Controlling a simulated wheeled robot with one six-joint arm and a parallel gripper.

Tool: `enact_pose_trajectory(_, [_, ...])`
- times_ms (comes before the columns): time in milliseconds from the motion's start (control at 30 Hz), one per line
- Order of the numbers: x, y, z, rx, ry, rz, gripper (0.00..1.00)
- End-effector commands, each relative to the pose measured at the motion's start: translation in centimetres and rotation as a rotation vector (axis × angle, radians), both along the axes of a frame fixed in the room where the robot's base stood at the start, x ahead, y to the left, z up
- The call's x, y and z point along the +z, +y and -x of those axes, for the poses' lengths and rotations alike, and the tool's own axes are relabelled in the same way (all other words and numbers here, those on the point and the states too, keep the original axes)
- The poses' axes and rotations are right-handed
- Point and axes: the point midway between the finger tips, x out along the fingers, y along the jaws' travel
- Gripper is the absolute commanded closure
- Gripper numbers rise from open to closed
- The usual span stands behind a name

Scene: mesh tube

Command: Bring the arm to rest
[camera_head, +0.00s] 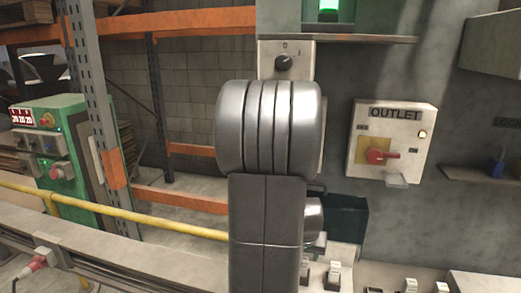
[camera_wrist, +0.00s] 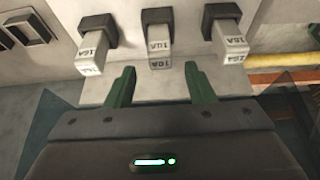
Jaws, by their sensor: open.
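My gripper (camera_wrist: 159,69) shows in the wrist view with its two green fingers apart and nothing between them. The fingertips are close below a row of white blocks marked with amp ratings. The middle block (camera_wrist: 158,45) appears between the fingertips; whether either finger touches it I cannot tell. A left block (camera_wrist: 91,53) and a right block (camera_wrist: 229,42) sit to either side, each in a dark holder. In the head view my arm (camera_head: 268,130) stands upright in the middle, and it hides most of my gripper.
A white OUTLET box (camera_head: 391,140) with a red handle is on the wall at right. A rotary knob (camera_head: 284,62) is above my arm. A dark teal bin (camera_head: 348,215) is right of the arm. A yellow rail (camera_head: 130,214) and a green machine (camera_head: 62,150) are at left.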

Motion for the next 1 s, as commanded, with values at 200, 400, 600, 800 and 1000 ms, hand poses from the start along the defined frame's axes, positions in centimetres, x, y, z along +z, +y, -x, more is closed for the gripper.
enact_pose_trajectory(200, [-2.9,-0.3,-1.1,-0.002,0.003,-0.002,0.51])
enact_pose_trajectory(400, [-5.4,-0.6,-2.1,-0.001,0.002,-0.001,0.51])
enact_pose_trajectory(600, [-7.2,-0.8,-2.8,-0.001,0.001,-0.001,0.51])
enact_pose_trajectory(800, [-7.0,-0.8,-2.8,-0.001,-0.001,-0.001,0.51])
enact_pose_trajectory(1000, [-7.0,-0.8,-2.8,-0.001,-0.001,-0.001,0.51])
